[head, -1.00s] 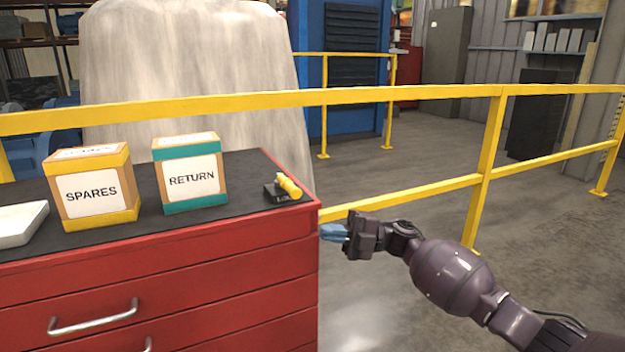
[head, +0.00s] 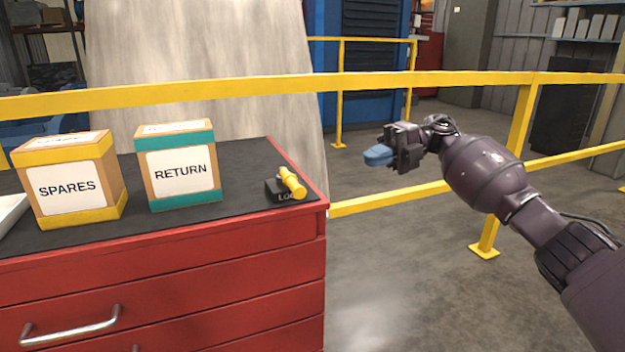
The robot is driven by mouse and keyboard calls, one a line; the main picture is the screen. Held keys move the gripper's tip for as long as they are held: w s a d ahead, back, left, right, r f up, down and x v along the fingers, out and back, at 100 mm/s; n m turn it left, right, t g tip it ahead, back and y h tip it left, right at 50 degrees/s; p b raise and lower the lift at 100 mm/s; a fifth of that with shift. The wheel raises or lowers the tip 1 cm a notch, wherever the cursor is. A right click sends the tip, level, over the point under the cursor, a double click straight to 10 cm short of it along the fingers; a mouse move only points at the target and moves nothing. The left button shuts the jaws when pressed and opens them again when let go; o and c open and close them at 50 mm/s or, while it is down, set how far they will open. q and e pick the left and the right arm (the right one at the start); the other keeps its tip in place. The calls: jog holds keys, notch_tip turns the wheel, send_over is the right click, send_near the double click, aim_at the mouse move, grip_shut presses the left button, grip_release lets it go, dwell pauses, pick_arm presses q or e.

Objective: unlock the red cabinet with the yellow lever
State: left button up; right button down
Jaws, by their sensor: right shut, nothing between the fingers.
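The red cabinet (head: 180,270) stands at the left and front, with a black top and drawers with metal handles. The yellow lever (head: 292,183) sits on a small black base (head: 281,192) at the cabinet top's right end. The base has white lettering, partly readable as "LO". My right gripper (head: 377,156) is shut and empty, its blue fingertips pointing left. It is in the air to the right of the lever, above the lever's height in the picture and apart from it. My left gripper is not in view.
A box marked SPARES (head: 68,188) and a box marked RETURN (head: 180,168) stand on the cabinet top left of the lever. A white tray (head: 10,212) is at the left edge. A yellow railing (head: 440,80) runs behind the cabinet.

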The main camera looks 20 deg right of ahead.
send_near(290, 183)
jog(key=a, duration=0.1)
jog(key=a+f, duration=0.1)
jog(key=a, duration=0.2)
jog(key=shift+s+a+f+p, duration=0.3)
jog(key=shift+f+p, duration=0.05)
jog(key=shift+p, duration=0.05)
jog(key=shift+a+f, duration=0.1)
jog(key=shift+a, duration=0.35)
